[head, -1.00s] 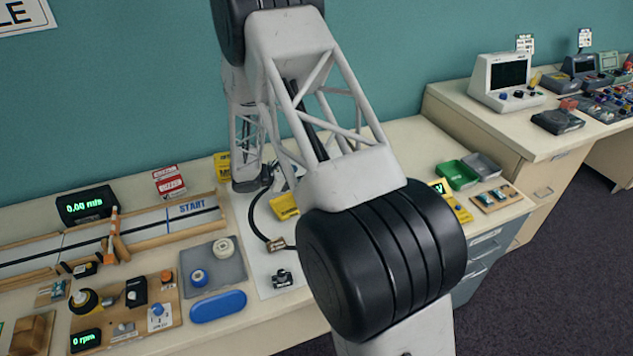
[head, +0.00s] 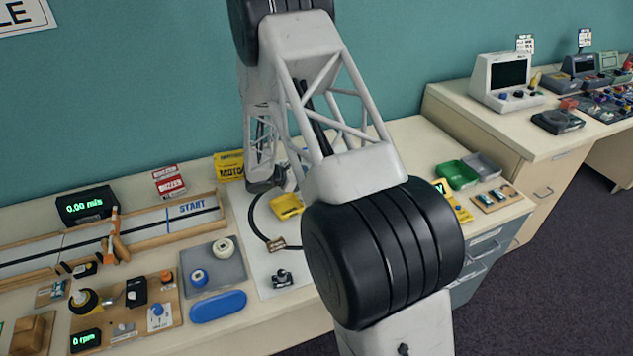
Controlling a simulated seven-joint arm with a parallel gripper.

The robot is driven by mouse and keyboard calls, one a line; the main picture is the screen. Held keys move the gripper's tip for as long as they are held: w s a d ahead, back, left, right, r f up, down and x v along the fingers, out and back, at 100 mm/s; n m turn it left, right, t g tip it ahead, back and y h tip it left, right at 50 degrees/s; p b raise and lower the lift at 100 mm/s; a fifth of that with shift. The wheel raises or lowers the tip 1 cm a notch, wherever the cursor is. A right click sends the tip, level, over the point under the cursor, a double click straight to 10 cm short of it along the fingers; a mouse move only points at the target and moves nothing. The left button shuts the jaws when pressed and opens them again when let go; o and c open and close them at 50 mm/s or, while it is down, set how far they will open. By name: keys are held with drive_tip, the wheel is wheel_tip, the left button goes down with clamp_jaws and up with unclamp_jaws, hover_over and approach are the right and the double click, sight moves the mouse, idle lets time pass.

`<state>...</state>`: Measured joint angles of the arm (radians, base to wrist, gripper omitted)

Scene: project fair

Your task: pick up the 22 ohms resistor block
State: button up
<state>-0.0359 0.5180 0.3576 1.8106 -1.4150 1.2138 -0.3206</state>
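My arm crosses the middle of the head view, and its far part hangs down behind the front link. My gripper (head: 266,186) is at the lower end of that far part, low over the back of a white sheet (head: 262,285). Its fingers are too small and dark to tell open from shut. A small brown block (head: 277,244) sits on the black loop on the sheet, in front of my gripper and apart from it. I cannot read its label, so I cannot tell whether it is the 22 ohms resistor block. My arm hides the sheet's right part.
A yellow block (head: 287,206) and a small black device (head: 282,278) are also on the sheet. A grey tray (head: 228,262) with spools and a blue case (head: 218,306) lie left. A green bin (head: 456,174) stands right. A yellow motor box (head: 229,165) is behind.

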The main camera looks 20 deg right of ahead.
drive_tip(key=shift+x, duration=1.65)
drive_tip(key=shift+c, duration=0.2)
drive_tip(key=c, duration=1)
